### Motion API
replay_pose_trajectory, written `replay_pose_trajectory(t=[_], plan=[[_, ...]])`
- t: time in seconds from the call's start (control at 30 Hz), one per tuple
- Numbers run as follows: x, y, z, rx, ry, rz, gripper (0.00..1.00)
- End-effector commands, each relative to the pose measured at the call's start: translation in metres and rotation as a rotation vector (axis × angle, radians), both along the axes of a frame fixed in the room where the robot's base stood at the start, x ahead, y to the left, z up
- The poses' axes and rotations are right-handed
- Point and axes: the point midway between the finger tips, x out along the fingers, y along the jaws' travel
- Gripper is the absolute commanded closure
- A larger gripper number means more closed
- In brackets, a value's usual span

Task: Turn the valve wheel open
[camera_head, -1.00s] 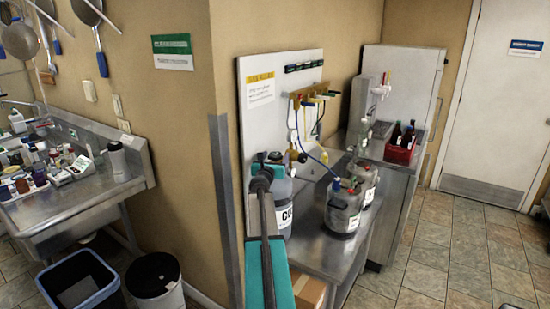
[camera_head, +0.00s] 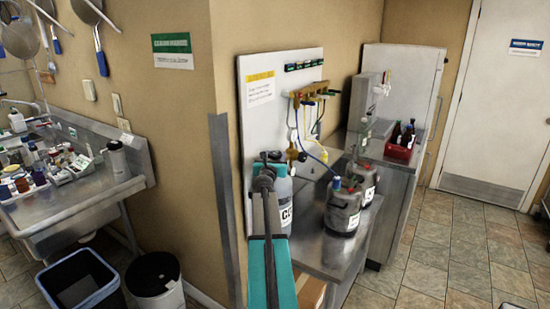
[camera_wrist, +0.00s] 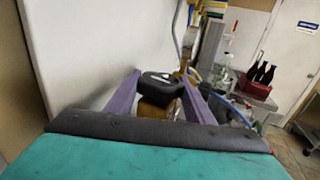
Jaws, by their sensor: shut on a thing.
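The valve wheel (camera_wrist: 160,84) is a black knob with a white mark in the wrist view. It sits on a brown, brass-like valve body (camera_wrist: 158,112). My gripper (camera_wrist: 161,77) has its two purple fingers on either side of the wheel and is shut on it. In the head view my gripper (camera_head: 270,157) is at the top of a grey gas cylinder (camera_head: 282,213) with partly visible dark lettering. My arm covers the cylinder's left side, and the wheel is hard to make out there.
Metal kegs (camera_head: 343,210) stand on the steel counter (camera_head: 318,256) to the right, with a blue hose near them. A white panel (camera_head: 258,118) rises close behind the cylinder. A red crate of bottles (camera_head: 399,150) is farther back. The tiled floor at right is open.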

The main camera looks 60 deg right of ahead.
Motion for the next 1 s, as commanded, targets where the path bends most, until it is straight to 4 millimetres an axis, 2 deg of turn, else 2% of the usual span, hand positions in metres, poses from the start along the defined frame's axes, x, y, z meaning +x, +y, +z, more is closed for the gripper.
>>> replay_pose_trajectory(t=[0.23, 0.57, 0.6, 0.7, 1.0], plan=[[-0.0008, 0.0000, 0.0009, -0.001, -0.001, 0.068, 0.75], [0.0000, 0.0005, 0.0010, -0.001, 0.000, 0.076, 0.75], [0.0000, 0.0005, 0.0010, -0.001, 0.000, 0.075, 0.47], [0.0000, 0.0005, 0.0009, -0.001, 0.000, 0.075, 0.33], [0.0001, 0.0010, 0.0006, -0.001, 0.000, 0.075, 0.33]])
